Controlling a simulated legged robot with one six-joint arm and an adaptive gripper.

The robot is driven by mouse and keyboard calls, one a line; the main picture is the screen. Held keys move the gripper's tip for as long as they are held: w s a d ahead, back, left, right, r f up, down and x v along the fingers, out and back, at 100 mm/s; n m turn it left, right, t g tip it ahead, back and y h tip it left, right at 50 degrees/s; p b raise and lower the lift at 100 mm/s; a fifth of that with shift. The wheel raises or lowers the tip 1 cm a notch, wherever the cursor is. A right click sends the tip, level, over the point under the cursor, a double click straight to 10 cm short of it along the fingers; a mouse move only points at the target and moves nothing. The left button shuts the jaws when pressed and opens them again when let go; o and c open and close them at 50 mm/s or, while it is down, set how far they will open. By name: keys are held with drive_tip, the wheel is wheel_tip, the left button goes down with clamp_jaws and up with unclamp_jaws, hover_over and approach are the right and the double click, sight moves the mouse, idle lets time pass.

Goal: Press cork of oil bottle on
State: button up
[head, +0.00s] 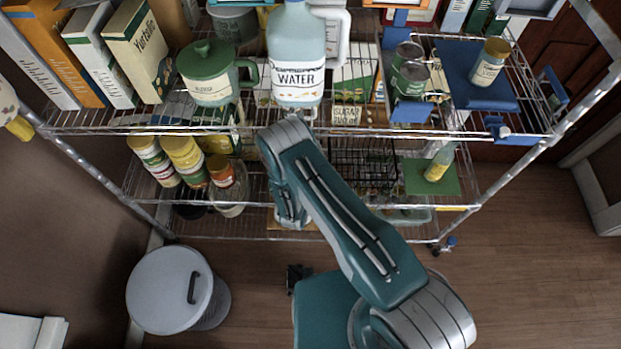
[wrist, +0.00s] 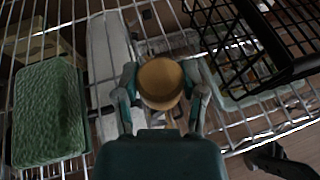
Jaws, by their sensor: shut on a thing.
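A round tan cork (wrist: 160,82) sits between the fingertips of my gripper (wrist: 163,90) in the wrist view, seen from its flat end. The fingers close on it from both sides. What lies directly beneath the cork is mostly hidden by it and the gripper. In the head view my arm reaches down to the lower shelf and hides the gripper's fingertips and the cork.
A black wire basket (head: 362,168) is right of my arm; it shows at upper right in the wrist view (wrist: 262,40). A green textured block (wrist: 47,112) lies left of my gripper. Several jars (head: 183,160) stand left on the lower shelf. A water jug (head: 296,60) stands above.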

drive_tip(key=shift+f, duration=0.55)
drive_tip(key=shift+f, duration=0.2)
drive_tip(key=o, duration=0.8)
drive_tip(key=shift+c, duration=0.2)
drive_tip(key=v, duration=1.1)
drive_tip(key=shift+a, duration=0.25)
